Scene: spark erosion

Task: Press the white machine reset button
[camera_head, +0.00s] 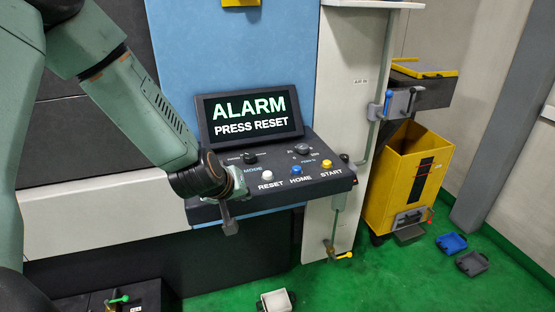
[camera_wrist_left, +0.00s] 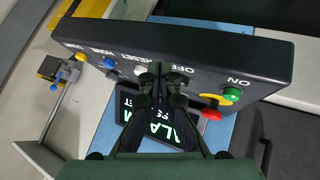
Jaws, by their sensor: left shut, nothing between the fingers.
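The white reset button (camera_head: 266,175) sits on the dark control panel (camera_head: 318,184), above the label RESET and left of the blue and yellow buttons. In the left wrist view the white button (camera_wrist_left: 140,71) shows beside my fingertips, partly hidden by them. My left gripper (camera_head: 230,226) is at the panel's left front edge, to the left of and lower in the picture than the white button. It is shut and holds nothing. In the left wrist view the gripper (camera_wrist_left: 161,76) points toward the panel; contact cannot be told. My right gripper is not in view.
A screen (camera_head: 250,115) behind the panel reads ALARM PRESS RESET. The blue button (camera_head: 296,170), yellow button (camera_head: 327,164) and a black knob (camera_head: 250,158) are close by. The wrist view shows a green button (camera_wrist_left: 231,93) and a red part (camera_wrist_left: 211,114). A yellow bin (camera_head: 400,180) stands right.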

